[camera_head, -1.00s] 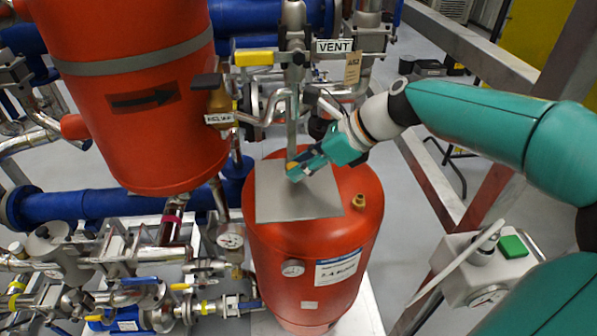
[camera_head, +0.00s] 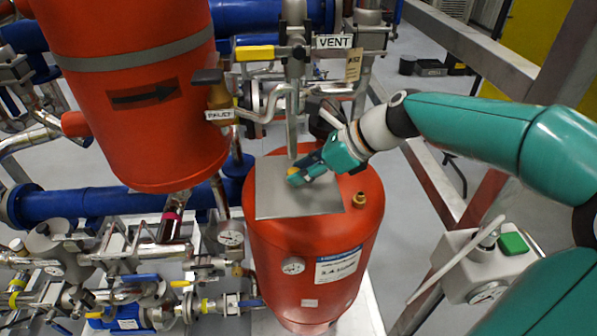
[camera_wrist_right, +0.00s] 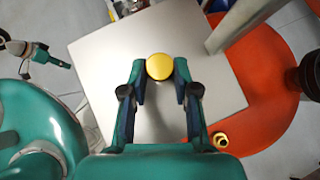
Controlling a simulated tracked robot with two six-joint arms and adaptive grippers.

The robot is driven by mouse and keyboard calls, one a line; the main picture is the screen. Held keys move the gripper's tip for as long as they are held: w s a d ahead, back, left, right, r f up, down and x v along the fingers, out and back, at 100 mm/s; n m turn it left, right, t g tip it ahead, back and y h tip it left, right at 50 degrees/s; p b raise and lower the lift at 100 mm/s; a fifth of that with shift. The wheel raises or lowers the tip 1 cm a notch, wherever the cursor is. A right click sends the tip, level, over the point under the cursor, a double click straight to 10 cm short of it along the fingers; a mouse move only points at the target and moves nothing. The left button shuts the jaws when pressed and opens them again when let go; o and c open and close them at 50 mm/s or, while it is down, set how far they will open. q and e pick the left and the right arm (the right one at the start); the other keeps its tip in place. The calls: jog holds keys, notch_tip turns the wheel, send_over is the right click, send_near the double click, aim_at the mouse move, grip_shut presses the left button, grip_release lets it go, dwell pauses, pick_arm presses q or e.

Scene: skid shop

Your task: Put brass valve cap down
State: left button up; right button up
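The brass valve cap (camera_wrist_right: 159,66) shows as a yellow disc between the fingertips of my right gripper (camera_wrist_right: 160,72) in the right wrist view. The fingers touch it on both sides. In the head view, my right gripper (camera_head: 298,176) is low over the grey square plate (camera_head: 320,207) on top of the red tank (camera_head: 270,237). The cap (camera_head: 292,171) is partly hidden there by the fingers. I cannot tell whether it touches the plate. My left gripper (camera_wrist_right: 52,58) shows small at the left of the right wrist view; its fingers are unclear.
A brass fitting (camera_head: 359,200) stands on the tank beside the plate's right edge. A vertical grey pipe (camera_head: 291,130) comes down just behind my right gripper. A larger orange tank (camera_head: 130,95) stands left. The plate's front part is bare.

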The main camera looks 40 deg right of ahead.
jog(key=o, duration=0.3)
jog(key=shift+s+a+f+g, duration=0.1)
jog(key=shift+a+f+g, duration=0.15)
jog(key=shift+f, duration=0.5)
jog(key=shift+o, duration=0.2)
jog(key=shift+f, duration=0.1)
jog(key=shift+d, duration=0.1)
jog(key=shift+r, duration=0.3)
jog(key=v, duration=1.3)
jog(key=shift+w+r+b, duration=0.2)
jog(key=shift+w+b, duration=0.1)
jog(key=shift+w, duration=0.05)
